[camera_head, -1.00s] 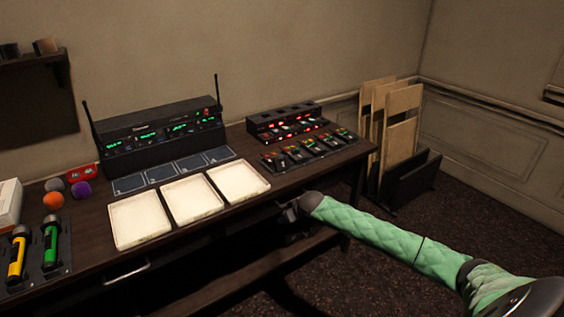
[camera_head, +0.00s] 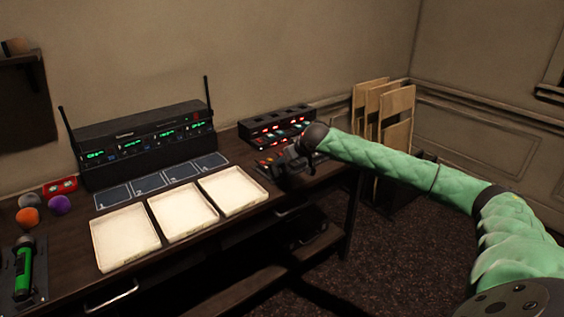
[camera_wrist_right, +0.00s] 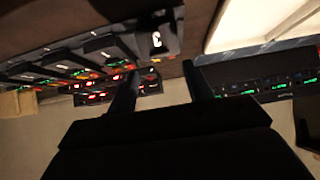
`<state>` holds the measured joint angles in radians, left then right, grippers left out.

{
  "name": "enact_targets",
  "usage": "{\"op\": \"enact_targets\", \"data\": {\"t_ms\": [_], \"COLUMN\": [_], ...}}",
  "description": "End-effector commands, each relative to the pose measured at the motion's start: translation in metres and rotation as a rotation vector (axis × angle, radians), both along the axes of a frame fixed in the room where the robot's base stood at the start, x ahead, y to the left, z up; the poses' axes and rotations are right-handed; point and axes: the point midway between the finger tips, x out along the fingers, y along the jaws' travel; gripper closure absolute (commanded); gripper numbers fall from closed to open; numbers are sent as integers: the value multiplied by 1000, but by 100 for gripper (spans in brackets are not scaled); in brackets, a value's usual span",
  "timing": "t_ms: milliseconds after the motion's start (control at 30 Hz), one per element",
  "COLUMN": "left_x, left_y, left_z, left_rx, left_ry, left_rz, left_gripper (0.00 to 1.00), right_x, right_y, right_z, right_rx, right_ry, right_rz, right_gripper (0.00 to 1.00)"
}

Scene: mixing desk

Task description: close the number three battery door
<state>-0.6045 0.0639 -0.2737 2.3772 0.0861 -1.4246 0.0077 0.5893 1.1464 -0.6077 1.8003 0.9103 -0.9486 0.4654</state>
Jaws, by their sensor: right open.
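A row of dark battery packs lies at the right of the desk. In the head view my right gripper (camera_head: 291,164) and forearm cover most of the row. In the right wrist view several packs (camera_wrist_right: 75,60) show at upper left, seemingly upside down. The nearest pack (camera_wrist_right: 150,38) bears a pale mark that I cannot read surely. I cannot tell which door is number three or whether it stands open. My right gripper (camera_wrist_right: 160,88) is open and empty, its fingers apart beside the row. My left gripper is not in view.
A charger rack (camera_head: 276,127) with red lights stands behind the packs. A receiver unit (camera_head: 145,140) with antennas is left of it. Three white trays (camera_head: 233,191) line the front edge. A green microphone (camera_head: 23,272) lies far left. Wooden boards (camera_head: 397,112) stand at right.

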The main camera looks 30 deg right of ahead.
Motion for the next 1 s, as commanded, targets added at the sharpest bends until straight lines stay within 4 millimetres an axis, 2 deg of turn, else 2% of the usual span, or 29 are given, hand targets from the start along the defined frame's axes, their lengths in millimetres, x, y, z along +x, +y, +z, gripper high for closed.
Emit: {"op": "enact_targets", "data": {"t_ms": [100,300,700,933,1000], "left_x": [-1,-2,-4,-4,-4], "left_y": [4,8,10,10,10], "left_z": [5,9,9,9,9], "left_rx": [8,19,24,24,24], "left_ry": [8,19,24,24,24], "left_rz": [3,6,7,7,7], "left_gripper": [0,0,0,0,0], "right_x": [13,28,32,32,32], "right_y": [2,3,3,3,3], "right_z": [-11,-27,-33,-33,-33], "right_rx": [3,1,0,0,0], "right_ry": [0,0,0,0,0], "right_rz": [0,-1,0,0,0], "right_gripper": [49,49,49,94,94]}}
